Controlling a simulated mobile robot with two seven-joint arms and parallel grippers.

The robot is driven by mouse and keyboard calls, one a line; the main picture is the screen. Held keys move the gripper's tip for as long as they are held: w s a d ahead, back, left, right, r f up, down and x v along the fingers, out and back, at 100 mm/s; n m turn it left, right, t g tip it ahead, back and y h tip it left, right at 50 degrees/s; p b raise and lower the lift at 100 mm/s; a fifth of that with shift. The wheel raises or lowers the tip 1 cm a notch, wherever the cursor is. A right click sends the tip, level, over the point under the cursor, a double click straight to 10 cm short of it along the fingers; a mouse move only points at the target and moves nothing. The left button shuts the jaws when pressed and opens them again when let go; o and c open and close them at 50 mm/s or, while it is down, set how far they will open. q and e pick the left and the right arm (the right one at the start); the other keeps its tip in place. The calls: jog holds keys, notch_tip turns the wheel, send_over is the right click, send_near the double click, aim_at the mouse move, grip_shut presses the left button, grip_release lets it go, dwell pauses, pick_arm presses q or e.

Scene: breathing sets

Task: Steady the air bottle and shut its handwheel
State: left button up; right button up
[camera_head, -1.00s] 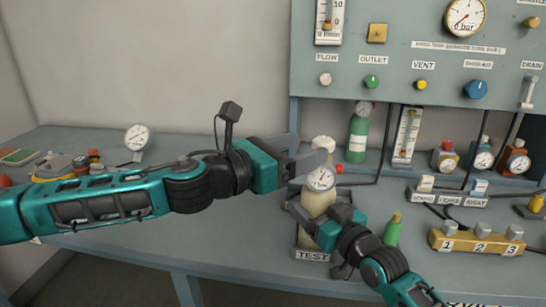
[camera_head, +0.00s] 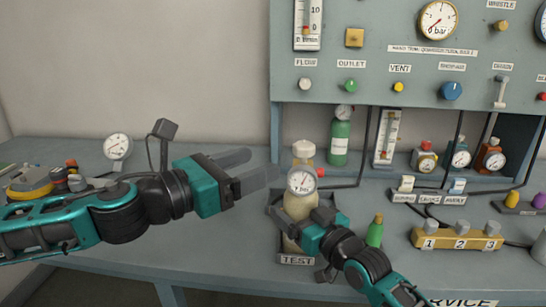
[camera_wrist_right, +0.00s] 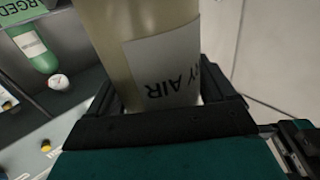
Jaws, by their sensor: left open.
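The air bottle (camera_head: 297,208) is cream, with a round gauge (camera_head: 302,182) on its front. It stands upright in the dark tray marked TEST (camera_head: 272,212). A pale knob on its top (camera_head: 303,149) looks like the handwheel; a small red part sits beside the gauge. My right gripper (camera_head: 303,228) is low at the bottle's front. In the right wrist view its fingers are on both sides of the bottle (camera_wrist_right: 140,30), against its labelled body. My left gripper (camera_head: 262,167) is open and empty, left of the bottle's top, with its fingers pointing right.
A green bottle (camera_head: 339,140) stands behind, below the grey gauge panel (camera_head: 390,75). A small green bottle (camera_head: 375,234) is just right of the tray. A yellow block with numbered knobs (camera_head: 456,238) lies further right. A gauge (camera_head: 117,147) stands at the left.

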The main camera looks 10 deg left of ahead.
jog(key=shift+o, duration=1.3)
